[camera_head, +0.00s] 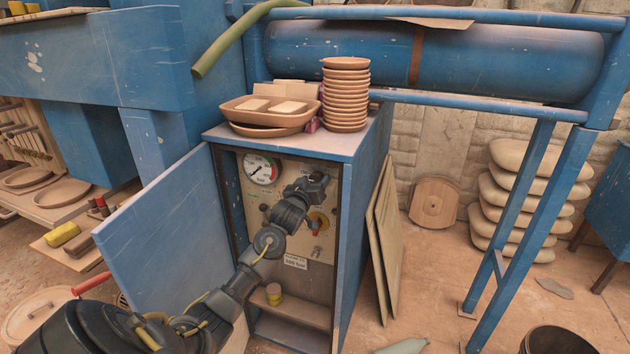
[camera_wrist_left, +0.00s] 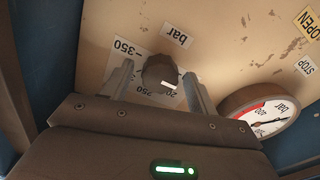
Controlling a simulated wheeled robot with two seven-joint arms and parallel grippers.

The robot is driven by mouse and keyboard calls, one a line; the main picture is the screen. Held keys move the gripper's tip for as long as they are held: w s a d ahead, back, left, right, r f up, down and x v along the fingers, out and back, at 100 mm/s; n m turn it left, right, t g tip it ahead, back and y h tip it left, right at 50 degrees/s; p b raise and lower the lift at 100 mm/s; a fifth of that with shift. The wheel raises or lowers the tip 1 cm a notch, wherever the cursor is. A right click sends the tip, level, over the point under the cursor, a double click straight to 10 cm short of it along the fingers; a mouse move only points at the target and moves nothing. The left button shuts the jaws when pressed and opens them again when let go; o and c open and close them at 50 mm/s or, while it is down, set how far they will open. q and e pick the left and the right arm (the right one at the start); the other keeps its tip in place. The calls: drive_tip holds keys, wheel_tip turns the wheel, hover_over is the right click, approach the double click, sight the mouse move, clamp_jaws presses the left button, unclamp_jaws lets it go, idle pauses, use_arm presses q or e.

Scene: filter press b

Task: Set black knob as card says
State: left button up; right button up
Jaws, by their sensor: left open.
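The black knob (camera_wrist_left: 160,72) sits on the beige panel (camera_wrist_left: 225,45), with a white mark on its lower right side as pictured. Printed labels around it include 350, 250, a partly covered 20-something and "bar". My left gripper (camera_wrist_left: 157,85) is open, one finger on each side of the knob, with small gaps showing. In the head view my left gripper (camera_head: 312,184) is at the panel inside the open cabinet and hides the knob. A white card (camera_head: 295,262) is low on the panel; its small print is not surely readable. My right gripper is not in view.
The blue cabinet door (camera_head: 165,250) stands open at left.

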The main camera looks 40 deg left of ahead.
use_arm(q)
drive_tip(key=shift+w+a, duration=0.1)
drive_tip(key=shift+w, duration=0.15)
drive_tip(key=c, duration=1)
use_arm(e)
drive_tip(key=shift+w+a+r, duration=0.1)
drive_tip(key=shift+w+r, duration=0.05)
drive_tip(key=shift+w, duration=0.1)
